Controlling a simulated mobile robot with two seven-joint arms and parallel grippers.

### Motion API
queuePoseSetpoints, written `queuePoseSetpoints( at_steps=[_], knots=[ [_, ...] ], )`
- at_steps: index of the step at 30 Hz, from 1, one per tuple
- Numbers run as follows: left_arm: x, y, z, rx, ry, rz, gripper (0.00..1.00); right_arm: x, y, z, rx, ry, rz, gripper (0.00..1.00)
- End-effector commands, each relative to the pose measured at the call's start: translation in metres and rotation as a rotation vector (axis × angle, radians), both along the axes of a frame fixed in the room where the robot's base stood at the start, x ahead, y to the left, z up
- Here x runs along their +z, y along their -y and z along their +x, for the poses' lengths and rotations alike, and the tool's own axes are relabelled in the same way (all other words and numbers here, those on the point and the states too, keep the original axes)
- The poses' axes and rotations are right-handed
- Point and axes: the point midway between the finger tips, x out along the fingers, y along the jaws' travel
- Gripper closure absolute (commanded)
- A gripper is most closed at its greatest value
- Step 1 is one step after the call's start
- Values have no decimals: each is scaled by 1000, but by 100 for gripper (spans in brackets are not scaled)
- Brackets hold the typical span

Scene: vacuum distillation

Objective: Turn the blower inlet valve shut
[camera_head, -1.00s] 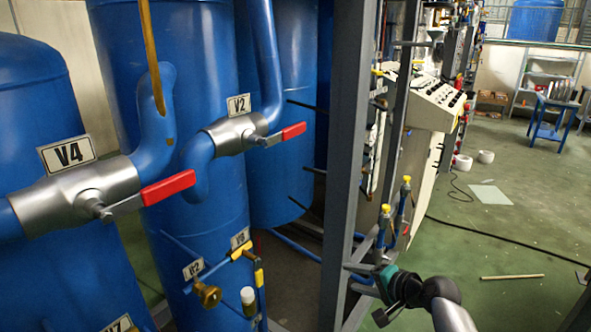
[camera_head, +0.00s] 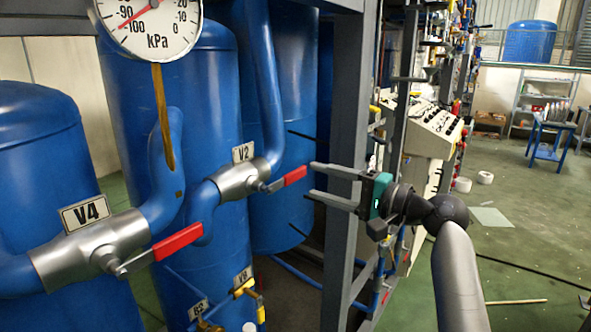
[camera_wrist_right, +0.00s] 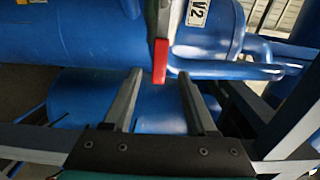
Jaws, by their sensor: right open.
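A steel valve labelled V2 (camera_head: 238,180) sits on blue pipework, with a red-tipped lever (camera_head: 294,176) pointing right and slightly up. Its V2 label also shows in the right wrist view (camera_wrist_right: 197,13). A second valve, labelled V4 (camera_head: 88,250), has a red lever (camera_head: 178,242) at the left. No label in view reads blower inlet. My right gripper (camera_head: 313,180) is open and empty, its fingers pointing left just right of the V2 lever's tip. In the right wrist view the red lever end (camera_wrist_right: 160,62) appears between and beyond the fingertips (camera_wrist_right: 160,76). My left gripper is out of view.
A grey upright frame post (camera_head: 345,130) stands behind my right gripper. Blue tanks (camera_head: 60,130) fill the left. A kPa gauge (camera_head: 150,20) is at the top. A control panel (camera_head: 435,125) stands behind at right, with open green floor (camera_head: 520,220) beyond.

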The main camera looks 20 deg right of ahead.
Motion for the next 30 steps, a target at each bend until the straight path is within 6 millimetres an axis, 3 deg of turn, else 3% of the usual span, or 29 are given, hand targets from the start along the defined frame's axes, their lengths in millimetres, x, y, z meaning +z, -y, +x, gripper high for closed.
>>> queuePoseSetpoints(
  at_steps=[3, 9, 23, 30],
  knots=[
    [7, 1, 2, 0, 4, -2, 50, 2, -16, 20, 2, -1, 3, 43],
    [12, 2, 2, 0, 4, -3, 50, 1, -33, 42, 0, 0, 2, 43],
    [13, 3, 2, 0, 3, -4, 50, -1, -40, 51, 0, -1, -2, 43],
    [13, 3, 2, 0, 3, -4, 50, -1, -39, 51, -1, -2, -1, 70]
  ],
)
